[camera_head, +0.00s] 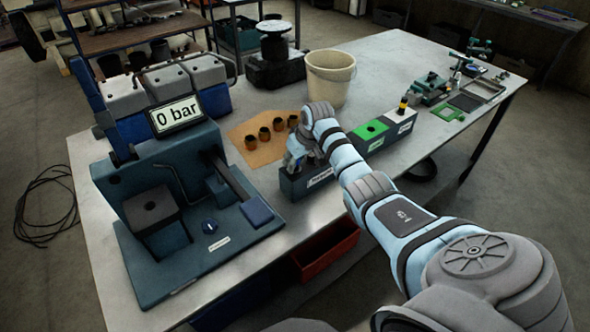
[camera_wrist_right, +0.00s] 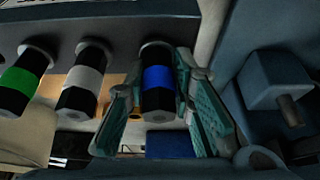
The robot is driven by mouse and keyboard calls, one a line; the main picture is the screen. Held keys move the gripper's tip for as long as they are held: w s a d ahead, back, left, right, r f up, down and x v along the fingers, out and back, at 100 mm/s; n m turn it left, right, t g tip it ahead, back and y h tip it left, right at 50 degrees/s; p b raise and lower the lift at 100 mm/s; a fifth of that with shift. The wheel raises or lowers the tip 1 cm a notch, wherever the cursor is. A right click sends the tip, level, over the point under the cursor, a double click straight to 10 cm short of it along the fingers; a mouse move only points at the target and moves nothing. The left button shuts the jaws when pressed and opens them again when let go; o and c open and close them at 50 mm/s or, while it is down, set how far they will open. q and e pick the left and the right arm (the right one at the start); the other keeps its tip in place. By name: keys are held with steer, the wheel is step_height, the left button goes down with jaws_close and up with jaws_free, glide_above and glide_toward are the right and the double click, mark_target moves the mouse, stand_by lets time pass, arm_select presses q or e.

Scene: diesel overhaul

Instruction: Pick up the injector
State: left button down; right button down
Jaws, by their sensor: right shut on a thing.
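In the right wrist view, three black injectors with coloured bands are seated in a dark rack: a green-banded one (camera_wrist_right: 23,80), a white-banded one (camera_wrist_right: 86,78) and a blue-banded one (camera_wrist_right: 158,78). My right gripper (camera_wrist_right: 165,108) has its teal-padded fingers on either side of the blue-banded injector and is shut on it. In the head view my right gripper (camera_head: 301,152) is over the dark rack (camera_head: 312,184) at the table's front edge, and my own arm and gripper hide the injectors there. My left gripper is not in view.
A blue test stand (camera_head: 165,210) with a "0 bar" display stands left of the rack.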

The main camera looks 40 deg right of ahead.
steer(key=shift+r, duration=0.1)
step_height(320, 180, up, 20)
steer(key=b, duration=0.1)
steer(key=c, duration=2.3)
jaws_free()
steer(key=shift+d, duration=0.1)
jaws_close()
steer(key=shift+p, duration=0.55)
